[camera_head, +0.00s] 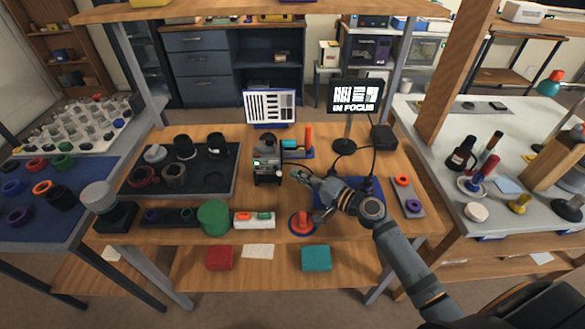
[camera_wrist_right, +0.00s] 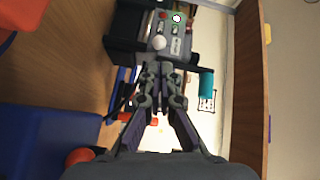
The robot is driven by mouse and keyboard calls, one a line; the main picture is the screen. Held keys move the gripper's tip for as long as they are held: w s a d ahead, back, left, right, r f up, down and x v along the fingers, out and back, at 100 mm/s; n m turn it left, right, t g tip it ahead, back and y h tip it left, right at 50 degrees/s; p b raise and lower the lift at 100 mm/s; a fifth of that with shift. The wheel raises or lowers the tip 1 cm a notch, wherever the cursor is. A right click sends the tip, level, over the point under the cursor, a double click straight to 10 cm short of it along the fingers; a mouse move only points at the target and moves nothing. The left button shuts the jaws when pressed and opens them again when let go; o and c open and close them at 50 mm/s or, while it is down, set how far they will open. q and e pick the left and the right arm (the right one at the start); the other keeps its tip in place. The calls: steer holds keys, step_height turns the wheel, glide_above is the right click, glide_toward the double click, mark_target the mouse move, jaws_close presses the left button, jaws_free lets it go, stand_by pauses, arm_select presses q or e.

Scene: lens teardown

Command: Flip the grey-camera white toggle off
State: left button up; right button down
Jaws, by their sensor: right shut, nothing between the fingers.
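The grey camera (camera_head: 267,170) is a small dark box with a grey panel, standing upright on the wooden bench. In the right wrist view its grey panel (camera_wrist_right: 172,35) carries a round white knob (camera_wrist_right: 159,43), a green light ringed in white (camera_wrist_right: 177,18) and small red parts. The white knob may be the toggle; its on or off position cannot be told. My right gripper (camera_head: 298,175) is just right of the box. Its fingers (camera_wrist_right: 161,70) are shut and empty, pointing at the panel close to the white knob; contact cannot be told. My left gripper is not in view.
A dark tray (camera_head: 225,182) with lens parts lies to the left. A green cylinder (camera_head: 214,216) and a red-orange round part (camera_head: 302,223) sit near the front edge. The "IN FOCUS" display (camera_head: 355,96) stands behind, right of a chart screen (camera_head: 270,107).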

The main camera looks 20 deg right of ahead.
mark_target(278, 172)
steer(key=shift+x, duration=1.25)
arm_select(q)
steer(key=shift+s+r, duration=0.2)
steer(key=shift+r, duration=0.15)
arm_select(e)
steer(key=shift+f, duration=0.1)
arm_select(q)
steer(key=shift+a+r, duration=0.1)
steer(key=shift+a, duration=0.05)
arm_select(e)
steer(key=shift+s+h+p, duration=0.1)
steer(key=shift+h+p, duration=0.2)
steer(key=shift+s+a+m+t, duration=0.1)
steer(key=shift+a+m+t, duration=0.1)
steer(key=shift+m+t, duration=0.1)
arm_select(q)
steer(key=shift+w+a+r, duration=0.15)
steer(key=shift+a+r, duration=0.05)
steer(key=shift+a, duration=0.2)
arm_select(e)
steer(key=shift+h, duration=0.3)
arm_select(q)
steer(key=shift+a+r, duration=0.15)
arm_select(e)
steer(key=shift+m, duration=0.3)
